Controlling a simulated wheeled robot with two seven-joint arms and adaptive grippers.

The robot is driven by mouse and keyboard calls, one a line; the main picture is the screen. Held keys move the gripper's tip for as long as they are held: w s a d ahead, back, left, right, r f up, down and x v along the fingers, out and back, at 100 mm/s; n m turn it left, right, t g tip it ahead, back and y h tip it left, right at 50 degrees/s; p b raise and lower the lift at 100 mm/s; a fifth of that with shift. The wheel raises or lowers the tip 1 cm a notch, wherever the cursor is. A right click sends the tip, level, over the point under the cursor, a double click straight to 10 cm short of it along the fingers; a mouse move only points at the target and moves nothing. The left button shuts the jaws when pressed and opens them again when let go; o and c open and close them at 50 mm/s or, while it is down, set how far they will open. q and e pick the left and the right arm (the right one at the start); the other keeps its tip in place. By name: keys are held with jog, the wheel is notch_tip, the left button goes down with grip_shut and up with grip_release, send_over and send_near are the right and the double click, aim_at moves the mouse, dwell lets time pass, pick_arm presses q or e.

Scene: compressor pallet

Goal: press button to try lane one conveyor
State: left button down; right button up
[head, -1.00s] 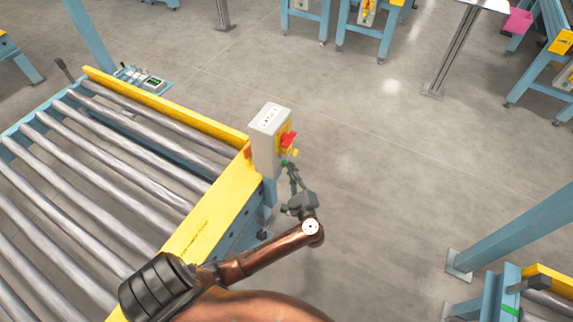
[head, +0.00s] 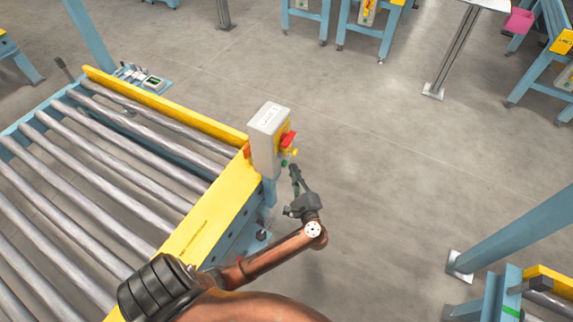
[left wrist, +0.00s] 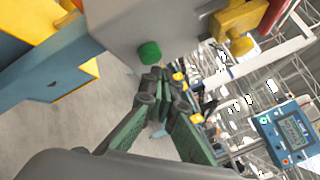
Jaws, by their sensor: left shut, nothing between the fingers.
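The grey control box (head: 267,139) stands at the corner of the roller conveyor (head: 215,215). Its right face carries a red and yellow switch (head: 288,140), a small yellow knob (head: 294,152) and a green button (head: 285,163). In the left wrist view the green button (left wrist: 149,53) sticks out of the grey box (left wrist: 130,20), close above the fingertips. My left gripper (head: 294,172) is shut and empty, with its tips just right of and below the green button, apparently apart from it. It also shows in the left wrist view (left wrist: 158,76). My right gripper is not in view.
Yellow side rails (head: 160,105) edge the conveyor. A blue post (head: 520,235) and another conveyor end (head: 500,295) stand at the right. Blue stands (head: 360,40) are at the back. The floor (head: 400,170) right of the box is clear.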

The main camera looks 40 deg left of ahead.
pick_arm(q)
jog(key=shift+d, duration=0.15)
jog(key=d+b, duration=0.1)
jog(key=d, duration=0.1)
jog(key=w+d, duration=0.1)
jog(key=d, duration=0.2)
jog(key=shift+w+b, duration=0.1)
jog(key=shift+b, duration=0.3)
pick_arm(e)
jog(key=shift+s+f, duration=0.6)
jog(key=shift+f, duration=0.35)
pick_arm(q)
jog(key=shift+a, duration=0.1)
